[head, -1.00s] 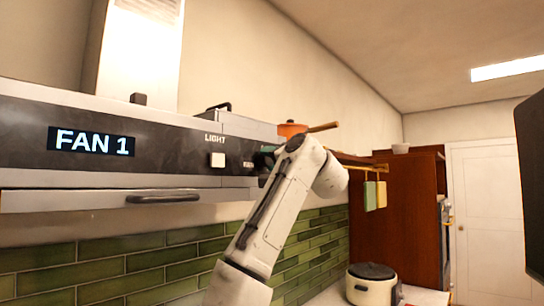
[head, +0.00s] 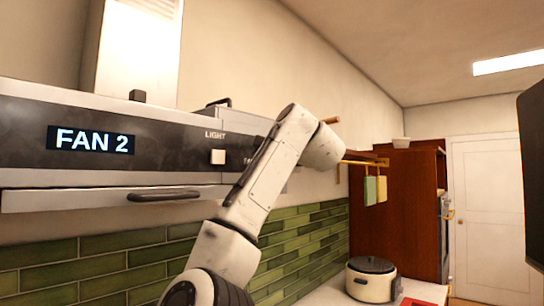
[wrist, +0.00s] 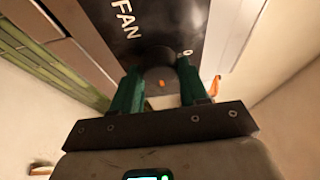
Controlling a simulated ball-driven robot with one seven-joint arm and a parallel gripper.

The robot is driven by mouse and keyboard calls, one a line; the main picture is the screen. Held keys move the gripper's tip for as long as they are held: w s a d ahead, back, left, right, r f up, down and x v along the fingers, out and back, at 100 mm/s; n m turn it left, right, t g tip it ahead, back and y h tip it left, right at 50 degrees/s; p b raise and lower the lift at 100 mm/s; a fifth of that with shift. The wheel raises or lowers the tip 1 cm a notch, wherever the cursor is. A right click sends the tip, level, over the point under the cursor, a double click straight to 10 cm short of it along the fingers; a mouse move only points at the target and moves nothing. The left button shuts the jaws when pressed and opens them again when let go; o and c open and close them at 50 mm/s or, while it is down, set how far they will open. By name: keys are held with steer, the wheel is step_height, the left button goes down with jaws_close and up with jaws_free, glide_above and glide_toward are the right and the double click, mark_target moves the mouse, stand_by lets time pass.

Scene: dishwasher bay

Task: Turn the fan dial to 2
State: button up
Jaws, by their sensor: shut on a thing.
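The range hood's display (head: 91,140) reads "FAN 2" in the head view. The fan dial (wrist: 160,84) is a dark round knob with an orange mark, on the black panel beside the "FAN" label and a "0" in the wrist view. My gripper (wrist: 158,74) has green fingers on both sides of the dial, shut on it. In the head view my arm hides the dial and the gripper.
A white light button (head: 218,157) sits on the hood panel left of my arm. The hood's front handle (head: 165,196) is below. Green and yellow sponges (head: 375,188) hang from a rail at right. A rice cooker (head: 371,280) stands on the counter below.

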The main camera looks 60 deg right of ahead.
steer(key=shift+f, duration=0.1)
stand_by(0.3)
steer(key=o, duration=1)
steer(key=shift+o, duration=0.2)
steer(key=b+v, duration=0.4)
steer(key=v, duration=0.6)
steer(key=shift+s+a, duration=0.15)
steer(key=shift+s, duration=0.2)
